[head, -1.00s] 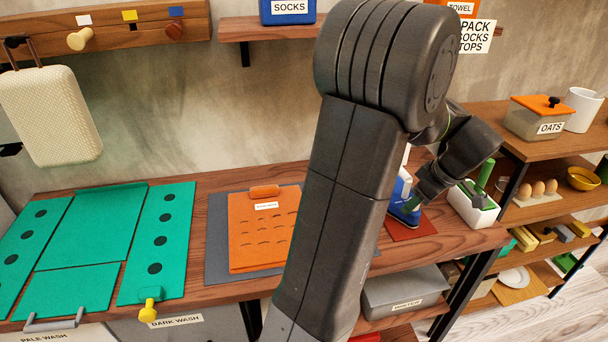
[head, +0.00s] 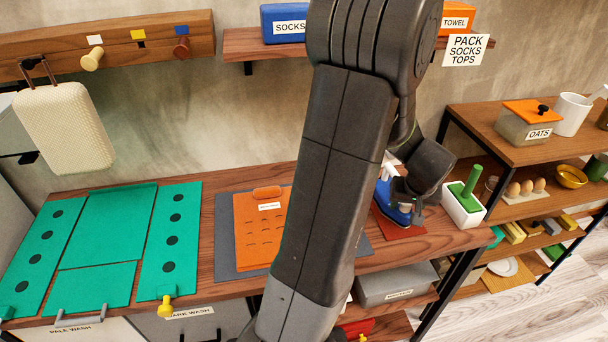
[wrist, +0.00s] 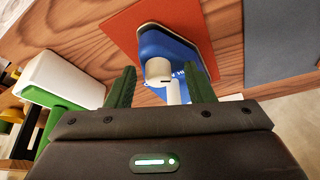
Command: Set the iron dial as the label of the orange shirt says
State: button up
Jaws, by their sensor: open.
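The blue iron (head: 383,196) sits on a red-orange mat (head: 412,234) at the right of the wooden counter, partly hidden by my arm. In the wrist view the iron (wrist: 180,45) has a pale, knob-like cylinder (wrist: 158,70) facing the camera, with small lettering I cannot fully read. My gripper (wrist: 161,72) is open, its green fingers on either side of this knob, with gaps visible. Contact is not visible. The orange shirt (head: 252,240) lies folded on a grey board left of my arm. Its white label (head: 269,206) is too small to read.
A white box with a green handle (head: 463,212) stands close right of the iron; its white side (wrist: 62,82) also shows in the wrist view. A teal folding board (head: 105,230) covers the counter's left. A shelf with a blue socks box (head: 283,24) hangs above.

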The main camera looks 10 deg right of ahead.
jog(key=shift+a+r+m+g+h+p, duration=0.1)
jog(key=shift+m+g+h+p, duration=0.25)
jog(key=shift+m+p, duration=0.75)
jog(key=shift+m+h, duration=0.25)
jog(key=shift+m, duration=0.45)
jog(key=shift+m+p, duration=0.3)
jog(key=shift+m, duration=0.1)
